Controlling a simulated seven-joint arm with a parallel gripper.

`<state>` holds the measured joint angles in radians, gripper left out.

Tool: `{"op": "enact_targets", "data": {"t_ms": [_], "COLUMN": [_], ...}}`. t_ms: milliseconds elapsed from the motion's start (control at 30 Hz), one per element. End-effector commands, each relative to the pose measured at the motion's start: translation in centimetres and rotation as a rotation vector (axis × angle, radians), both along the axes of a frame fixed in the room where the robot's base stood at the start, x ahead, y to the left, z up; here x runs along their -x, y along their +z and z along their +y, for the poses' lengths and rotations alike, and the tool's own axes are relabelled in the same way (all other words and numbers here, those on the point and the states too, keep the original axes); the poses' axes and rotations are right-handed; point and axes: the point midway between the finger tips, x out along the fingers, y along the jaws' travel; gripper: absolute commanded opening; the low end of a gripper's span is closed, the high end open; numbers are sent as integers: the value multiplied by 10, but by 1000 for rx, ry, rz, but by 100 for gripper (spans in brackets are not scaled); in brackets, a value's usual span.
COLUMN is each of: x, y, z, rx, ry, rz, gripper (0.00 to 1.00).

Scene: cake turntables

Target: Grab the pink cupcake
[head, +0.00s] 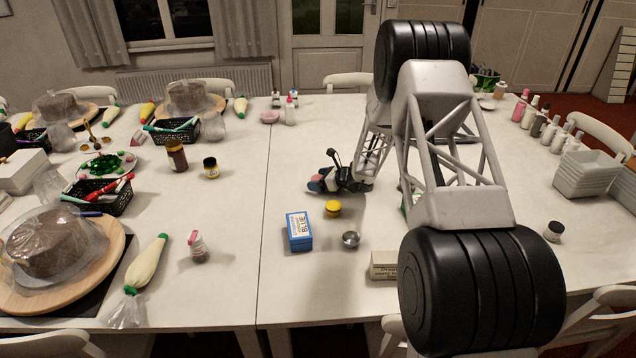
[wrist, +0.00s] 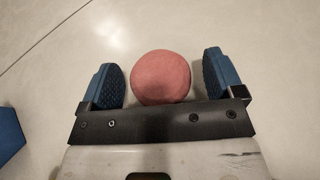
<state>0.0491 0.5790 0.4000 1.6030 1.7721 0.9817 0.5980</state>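The pink cupcake (wrist: 161,78) shows as a round pink top in the wrist view, between the two blue fingers of my gripper (wrist: 162,80). A narrow gap shows on each side of it, wider on the right, so my gripper is open around it and not clamped. In the head view my gripper (head: 322,182) is low over the white table, and a bit of pink shows at its fingers. The rest of the cupcake is hidden there by the gripper.
A yellow-lidded jar (head: 333,208), a blue box (head: 299,231) and a small metal-looking round item (head: 351,239) stand in front of my gripper. A pale box (head: 384,265) lies near the front edge.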

Motion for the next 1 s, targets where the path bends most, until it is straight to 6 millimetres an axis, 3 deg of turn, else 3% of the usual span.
{"op": "enact_targets", "data": {"t_ms": [33, 333, 733, 1000], "x": [0, 0, 0, 0], "y": [0, 0, 5, 31], "z": [0, 0, 0, 0], "rx": [0, 0, 0, 0], "ry": [0, 0, 0, 0], "rz": [0, 0, -1, -2], "gripper": [79, 35, 34, 34]}}
